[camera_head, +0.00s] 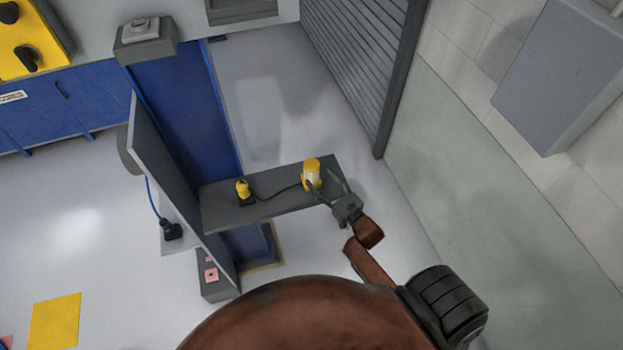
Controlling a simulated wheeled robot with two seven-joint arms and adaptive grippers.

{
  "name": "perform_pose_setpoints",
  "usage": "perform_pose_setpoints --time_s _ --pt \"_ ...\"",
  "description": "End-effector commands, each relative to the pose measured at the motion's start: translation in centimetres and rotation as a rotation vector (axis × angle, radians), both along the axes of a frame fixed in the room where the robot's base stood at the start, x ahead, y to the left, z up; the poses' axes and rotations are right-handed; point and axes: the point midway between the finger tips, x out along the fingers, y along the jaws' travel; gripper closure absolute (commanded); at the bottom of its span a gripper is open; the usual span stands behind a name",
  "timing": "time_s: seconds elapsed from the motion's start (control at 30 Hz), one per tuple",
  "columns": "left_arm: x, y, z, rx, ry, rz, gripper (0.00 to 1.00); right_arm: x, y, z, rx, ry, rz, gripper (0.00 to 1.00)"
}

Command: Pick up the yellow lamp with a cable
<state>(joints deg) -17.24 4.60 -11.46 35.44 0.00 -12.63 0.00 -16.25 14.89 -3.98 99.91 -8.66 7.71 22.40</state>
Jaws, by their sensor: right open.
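The yellow lamp (312,172) stands upright near the right end of a narrow grey shelf (271,205). A dark cable (274,195) runs left from it across the shelf to a smaller yellow piece with a black base (243,191). My right gripper (323,184) comes in from the lower right, open, with its fingers at the lamp's lower right side. One finger overlaps the lamp's base in the picture. I cannot tell whether it touches. My left gripper is not in view.
A grey upright panel (165,165) borders the shelf's left end, with a blue cable and black plug (171,231) beyond it. A blue door-like panel (185,105) stands behind. A grey shutter (352,55) and pale wall are at right. Floor behind the shelf is clear.

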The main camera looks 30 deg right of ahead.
Motion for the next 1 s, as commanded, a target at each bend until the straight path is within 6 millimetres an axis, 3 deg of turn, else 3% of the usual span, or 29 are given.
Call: perform_pose_setpoints --time_s 0.5,0.83,1.0 --pt "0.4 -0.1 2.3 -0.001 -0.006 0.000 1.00 6.5 0.1 0.8 0.001 0.000 0.000 0.40" --pt "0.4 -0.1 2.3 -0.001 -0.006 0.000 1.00 7.1 0.1 0.5 0.001 0.001 -0.001 0.40" --pt "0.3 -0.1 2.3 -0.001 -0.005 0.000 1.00 7.1 0.1 0.6 0.001 0.001 -0.001 0.51"
